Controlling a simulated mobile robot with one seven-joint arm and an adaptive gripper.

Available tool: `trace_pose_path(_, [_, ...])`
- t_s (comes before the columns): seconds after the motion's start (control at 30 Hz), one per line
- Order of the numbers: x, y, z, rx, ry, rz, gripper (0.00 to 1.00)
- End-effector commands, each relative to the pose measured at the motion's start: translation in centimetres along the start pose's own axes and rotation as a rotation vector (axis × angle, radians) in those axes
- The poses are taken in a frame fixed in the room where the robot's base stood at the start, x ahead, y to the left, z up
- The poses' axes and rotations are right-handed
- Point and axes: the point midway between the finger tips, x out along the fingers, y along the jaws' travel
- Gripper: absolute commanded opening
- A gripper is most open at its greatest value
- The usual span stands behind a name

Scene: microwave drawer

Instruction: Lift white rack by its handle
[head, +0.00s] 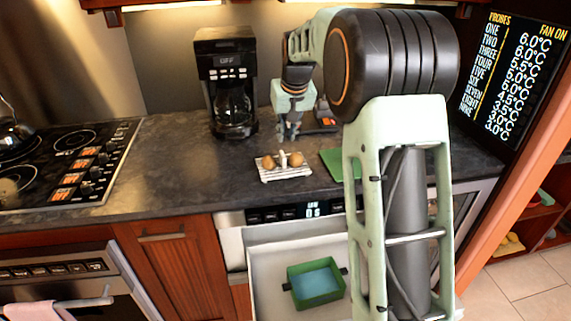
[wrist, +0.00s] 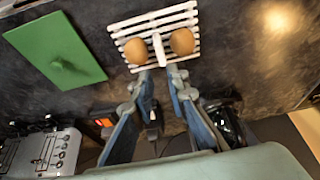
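The white rack (head: 285,174) lies on the dark counter with two brown round items on it, one on each side of its upright white handle (head: 283,158). In the wrist view the rack (wrist: 150,22) is at the top middle, and its handle (wrist: 159,50) points toward my gripper (wrist: 161,73). My gripper is open and empty, with its fingertips apart and lined up to either side of the handle's end. In the head view my gripper (head: 289,138) hangs just above and behind the rack. Whether the fingertips touch the handle cannot be told.
A green lid (wrist: 55,50) with a knob lies beside the rack. A coffee maker (head: 229,85) stands behind it to the left. Below the counter, an open drawer (head: 270,262) holds a green container (head: 317,299) with blue contents. A stovetop (head: 60,165) is at the left.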

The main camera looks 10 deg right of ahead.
Motion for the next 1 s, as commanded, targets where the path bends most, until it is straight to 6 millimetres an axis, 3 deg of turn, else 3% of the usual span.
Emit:
trace_pose_path(0.13, [2.6,0.0,0.1,0.001,-0.004,0.0,0.14])
trace_pose_path(0.6, [8.5,-0.2,0.3,0.002,-0.003,0.001,0.14])
trace_pose_path(0.93, [9.3,-0.2,0.3,0.002,0.0,0.001,0.14])
trace_pose_path(1.0, [9.3,-0.2,0.3,0.002,0.0,0.001,0.08])
